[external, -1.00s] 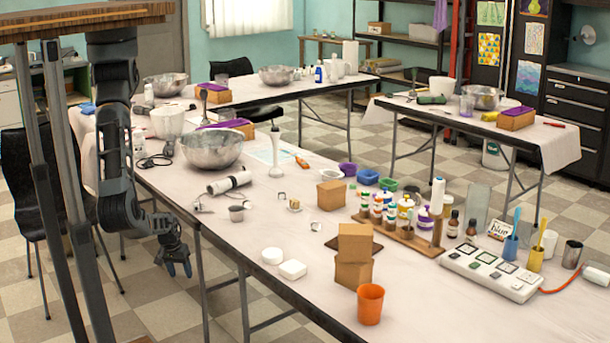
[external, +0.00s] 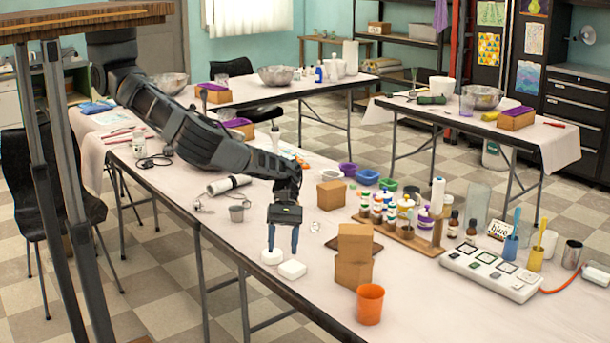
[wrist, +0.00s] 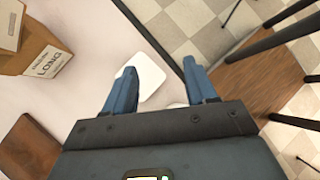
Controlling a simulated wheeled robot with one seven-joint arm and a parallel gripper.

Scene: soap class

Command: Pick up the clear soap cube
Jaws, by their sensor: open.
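A small clear, glassy piece (external: 314,228) lies on the table just right of my gripper in the external view; it may be the clear soap cube, but it is too small to be sure. Other small pieces seen earlier near the table's middle are hidden behind my arm. My gripper (external: 283,244) points down with its blue fingers apart, above or near two white soap blocks. In the wrist view my gripper (wrist: 157,82) is open and empty, and no clear cube shows there.
A white round block (external: 271,257) and a white square block (external: 292,270) lie below my gripper. Stacked cardboard boxes (external: 354,262) and an orange cup (external: 369,304) stand to the right. A metal cup (external: 237,213) is to the left. The table (external: 440,312) is bare at the front.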

